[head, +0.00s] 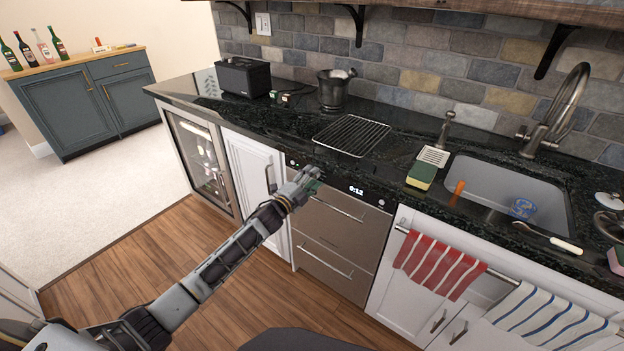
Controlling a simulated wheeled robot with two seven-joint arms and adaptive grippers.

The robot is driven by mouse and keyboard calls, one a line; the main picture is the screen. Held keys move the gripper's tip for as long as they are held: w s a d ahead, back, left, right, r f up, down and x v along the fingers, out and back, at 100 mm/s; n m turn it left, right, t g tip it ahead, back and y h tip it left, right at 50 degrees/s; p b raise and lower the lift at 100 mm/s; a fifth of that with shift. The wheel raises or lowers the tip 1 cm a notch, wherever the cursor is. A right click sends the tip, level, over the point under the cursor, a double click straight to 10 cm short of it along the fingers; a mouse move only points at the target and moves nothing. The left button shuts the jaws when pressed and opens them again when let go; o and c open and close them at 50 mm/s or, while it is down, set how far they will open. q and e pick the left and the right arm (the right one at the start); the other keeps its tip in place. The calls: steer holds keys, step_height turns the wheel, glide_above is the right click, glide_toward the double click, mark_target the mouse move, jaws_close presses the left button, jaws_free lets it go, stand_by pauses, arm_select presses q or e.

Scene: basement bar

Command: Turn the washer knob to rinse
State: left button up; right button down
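The washer (330,238) is a stainless, drawer-style unit under the black counter, left of the sink. Its dark control strip along the top has a lit display (356,190) that seems to read 0:12. A small round control (381,202) shows at the strip's right end. My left gripper (313,178) is at the left part of the strip, in front of it, and hides some of the panel. I cannot tell whether its fingers touch a knob or are open or shut. No knob pointer or rinse mark is readable. My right gripper is out of view.
A sponge (421,176) sits left of the sink (500,186). A red striped towel (440,264) hangs to the right. A white cabinet door (254,178) and glass-front cooler (200,160) stand left. Wooden floor in front is clear.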

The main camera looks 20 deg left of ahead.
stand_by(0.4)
arm_select(q)
steer(key=shift+s, duration=0.15)
steer(key=v, duration=0.7)
steer(key=shift+s, duration=0.3)
stand_by(0.4)
steer(key=shift+a+f, duration=0.1)
steer(key=shift+a, duration=0.05)
stand_by(0.3)
